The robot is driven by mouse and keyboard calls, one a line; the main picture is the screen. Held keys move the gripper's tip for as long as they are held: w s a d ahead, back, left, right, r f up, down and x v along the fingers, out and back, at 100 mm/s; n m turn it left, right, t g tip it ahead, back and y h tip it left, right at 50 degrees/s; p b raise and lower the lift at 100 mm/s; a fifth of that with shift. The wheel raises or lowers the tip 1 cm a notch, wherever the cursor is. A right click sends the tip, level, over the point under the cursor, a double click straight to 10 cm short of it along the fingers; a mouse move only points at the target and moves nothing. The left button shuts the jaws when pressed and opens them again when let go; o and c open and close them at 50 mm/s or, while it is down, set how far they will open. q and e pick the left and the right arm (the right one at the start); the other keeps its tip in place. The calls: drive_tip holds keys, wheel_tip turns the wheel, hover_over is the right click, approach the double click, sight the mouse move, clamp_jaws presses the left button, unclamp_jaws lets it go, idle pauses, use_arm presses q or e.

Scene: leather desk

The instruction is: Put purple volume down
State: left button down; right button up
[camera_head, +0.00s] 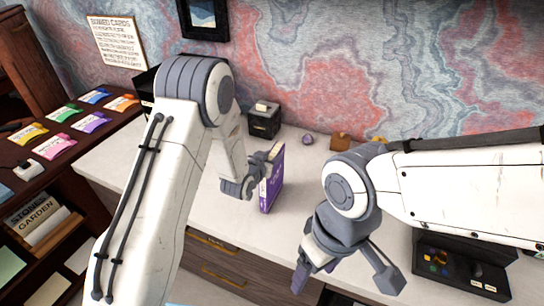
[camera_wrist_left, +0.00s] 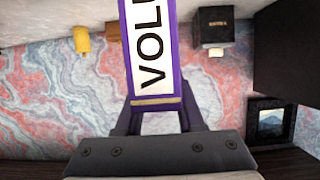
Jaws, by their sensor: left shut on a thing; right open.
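My right gripper (camera_head: 345,280) is open and empty near the front edge of the desk, to the right of the book.
A black box (camera_head: 264,120) stands behind the book, with a small purple round thing (camera_head: 307,139) and a brown block (camera_head: 340,142) further right. A black tray (camera_head: 460,270) lies at the right. Shelves with coloured cards (camera_head: 58,142) stand at the left. Desktop around the book is clear.

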use_arm(q)
drive_tip(key=shift+f, duration=0.15)
drive_tip(key=c, duration=0.5)
unclamp_jaws()
